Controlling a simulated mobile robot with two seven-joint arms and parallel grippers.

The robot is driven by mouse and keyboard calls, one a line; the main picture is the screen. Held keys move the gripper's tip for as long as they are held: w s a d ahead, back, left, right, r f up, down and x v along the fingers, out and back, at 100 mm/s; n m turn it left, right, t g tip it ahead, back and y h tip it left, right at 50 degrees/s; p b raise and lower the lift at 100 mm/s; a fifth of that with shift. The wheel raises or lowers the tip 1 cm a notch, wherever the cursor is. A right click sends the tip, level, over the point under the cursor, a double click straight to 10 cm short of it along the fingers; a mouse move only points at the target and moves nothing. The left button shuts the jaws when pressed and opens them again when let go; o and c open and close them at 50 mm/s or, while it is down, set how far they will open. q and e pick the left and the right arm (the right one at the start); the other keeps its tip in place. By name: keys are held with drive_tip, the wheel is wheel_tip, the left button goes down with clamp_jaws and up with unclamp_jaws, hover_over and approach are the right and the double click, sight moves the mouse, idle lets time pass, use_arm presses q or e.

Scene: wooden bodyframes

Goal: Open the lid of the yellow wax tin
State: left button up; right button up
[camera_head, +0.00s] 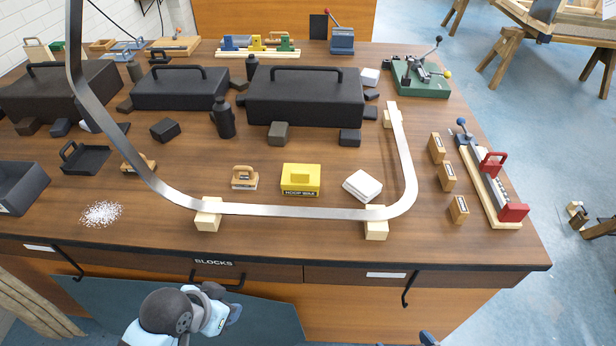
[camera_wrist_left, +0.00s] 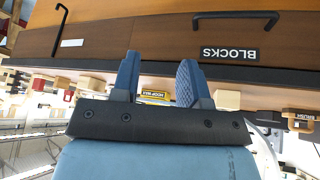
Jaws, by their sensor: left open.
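The yellow wax tin (camera_head: 301,176) stands on the workbench near the middle, with a dark "HOOP WAX" label on its front. Its yellow lid looks shut. The tin also shows small in the left wrist view (camera_wrist_left: 153,94), beyond the bench edge and partly framed by the fingers. My left gripper (camera_wrist_left: 158,72) is open with nothing between its fingers, in front of the drawers and apart from the tin. In the head view my left arm is low at the front of the bench. My right gripper is not in view.
A curved metal strip (camera_head: 290,211) on wooden blocks runs in front of the tin. A white block stack (camera_head: 362,186) is right of the tin, a small wooden tool (camera_head: 245,178) left. A large black case (camera_head: 305,97) stands behind. Drawer handles (camera_head: 408,289) project at the front.

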use_arm(q)
drive_tip(key=w+d+r+m+g, duration=0.1)
drive_tip(key=w+d+m, duration=0.2)
drive_tip(key=w+d, duration=0.1)
drive_tip(key=w+d+r+m+g+h, duration=0.1)
drive_tip(key=w+d+r+m, duration=0.1)
drive_tip(key=w, duration=0.5)
drive_tip(key=w+d+r+m+g+h, duration=0.1)
drive_tip(key=w+d+r+m, duration=0.1)
drive_tip(key=w+d+m, duration=0.2)
drive_tip(key=shift+w+d+m+g, duration=0.4)
drive_tip(key=shift+w+d, duration=0.75)
drive_tip(key=shift+d, duration=0.05)
drive_tip(key=w+r+m, duration=0.2)
drive_tip(key=w+r, duration=0.2)
drive_tip(key=w, duration=0.5)
drive_tip(key=m+g, duration=0.1)
approach(300, 172)
drive_tip(key=shift+y, duration=0.3)
drive_tip(key=p+x, duration=0.1)
drive_tip(key=x, duration=0.9)
drive_tip(key=shift+d, duration=0.25)
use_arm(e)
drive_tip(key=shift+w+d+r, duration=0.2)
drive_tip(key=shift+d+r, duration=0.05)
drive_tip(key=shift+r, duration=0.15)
use_arm(q)
drive_tip(key=shift+c, duration=0.2)
clamp_jaws()
